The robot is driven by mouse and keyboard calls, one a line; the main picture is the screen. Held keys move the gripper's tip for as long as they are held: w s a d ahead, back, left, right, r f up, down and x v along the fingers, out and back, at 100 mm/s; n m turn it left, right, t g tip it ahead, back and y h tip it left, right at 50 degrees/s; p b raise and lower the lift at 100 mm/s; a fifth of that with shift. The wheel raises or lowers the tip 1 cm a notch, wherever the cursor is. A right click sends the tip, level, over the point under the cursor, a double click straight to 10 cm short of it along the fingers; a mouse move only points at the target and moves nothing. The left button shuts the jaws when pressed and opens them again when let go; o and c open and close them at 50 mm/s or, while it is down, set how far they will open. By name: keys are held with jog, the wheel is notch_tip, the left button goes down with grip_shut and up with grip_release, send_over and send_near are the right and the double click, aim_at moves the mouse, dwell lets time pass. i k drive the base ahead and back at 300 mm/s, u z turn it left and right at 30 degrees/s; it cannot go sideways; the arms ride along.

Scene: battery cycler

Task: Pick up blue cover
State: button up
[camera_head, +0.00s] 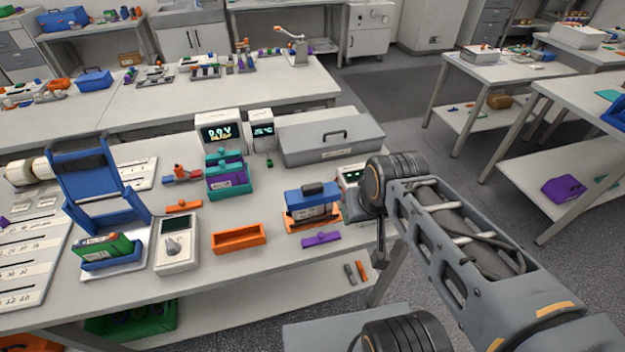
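A blue cover (298,199) with a black block on top sits over a dark battery-like unit (312,213) in an orange base (296,225), right of the table's middle. I take this as the task's blue cover. A blue hinged piece (88,172) also stands open at the left, behind a green block (103,247) in a blue tray. My gripper (380,256) shows only as a small dark part hanging below my wrist, right of the blue cover and apart from it. Its fingers are too small and edge-on to tell open from shut.
A purple bar (321,239) lies in front of the orange base. An empty orange tray (239,237) and a white meter (178,247) stand to the left. A grey case (330,137) stands behind, and a small white device (351,177) with a screen is close to my wrist.

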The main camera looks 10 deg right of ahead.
aim_at(318, 193)
jog(key=u, duration=0.1)
jog(key=k, duration=0.45)
jog(key=u, duration=1.7)
jog(key=i, duration=0.75)
jog(key=z, duration=0.35)
